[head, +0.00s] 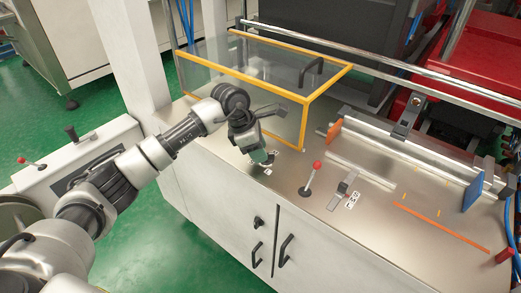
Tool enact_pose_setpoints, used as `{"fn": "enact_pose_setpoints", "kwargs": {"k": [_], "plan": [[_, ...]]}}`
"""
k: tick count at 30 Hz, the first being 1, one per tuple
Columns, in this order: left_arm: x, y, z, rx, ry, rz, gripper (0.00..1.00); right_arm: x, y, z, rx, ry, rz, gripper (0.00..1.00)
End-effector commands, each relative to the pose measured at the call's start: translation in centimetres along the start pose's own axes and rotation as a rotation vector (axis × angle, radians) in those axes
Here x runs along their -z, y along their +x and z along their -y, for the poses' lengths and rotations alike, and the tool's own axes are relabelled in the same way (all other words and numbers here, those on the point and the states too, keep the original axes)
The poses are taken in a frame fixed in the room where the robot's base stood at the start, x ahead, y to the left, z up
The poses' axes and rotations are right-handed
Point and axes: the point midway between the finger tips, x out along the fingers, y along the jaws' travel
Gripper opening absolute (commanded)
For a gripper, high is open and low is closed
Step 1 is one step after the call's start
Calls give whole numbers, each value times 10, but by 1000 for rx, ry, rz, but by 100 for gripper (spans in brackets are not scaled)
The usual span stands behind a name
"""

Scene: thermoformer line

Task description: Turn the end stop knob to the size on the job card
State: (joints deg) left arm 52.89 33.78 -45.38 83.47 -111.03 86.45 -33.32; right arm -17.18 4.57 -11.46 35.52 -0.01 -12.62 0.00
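My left gripper (262,157) reaches down to the steel worktop (300,165), just in front of the clear guard. Small white labels with dark marks (267,171) lie around its tip. The knob at that spot is mostly or wholly hidden behind the gripper, so I cannot tell its setting or whether the fingers touch it. The fingers are too small and overlapped to show if they are open or shut. No job card can be made out for certain; a small white marked plate (353,200) sits by a metal clamp-like part. My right gripper is not in view.
A clear guard with an orange frame (304,120) stands behind the gripper. Further right are a metal rail (410,150), a blue end plate (472,192) and an orange strip (440,226). The worktop's front edge is close.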

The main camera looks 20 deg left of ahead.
Motion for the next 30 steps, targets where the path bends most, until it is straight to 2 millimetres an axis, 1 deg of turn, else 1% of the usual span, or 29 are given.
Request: {"fn": "enact_pose_setpoints", "kwargs": {"k": [1, 5, 13, 14, 18, 21, 30], "plan": [[-1, 5, 0, 1, -1, 0, 38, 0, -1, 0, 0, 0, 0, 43], [0, 13, 0, 1, 0, -1, 38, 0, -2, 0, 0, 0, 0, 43], [0, 14, 0, 0, 1, -1, 38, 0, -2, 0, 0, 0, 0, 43], [0, 14, 0, 0, 1, -1, 35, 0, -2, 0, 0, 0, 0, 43], [0, 14, 0, 0, 1, -1, 14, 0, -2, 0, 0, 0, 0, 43], [0, 14, 0, 0, 1, -1, 0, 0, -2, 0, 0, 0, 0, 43], [0, 14, 0, -9, -17, -1, 0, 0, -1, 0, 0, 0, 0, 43]]}}
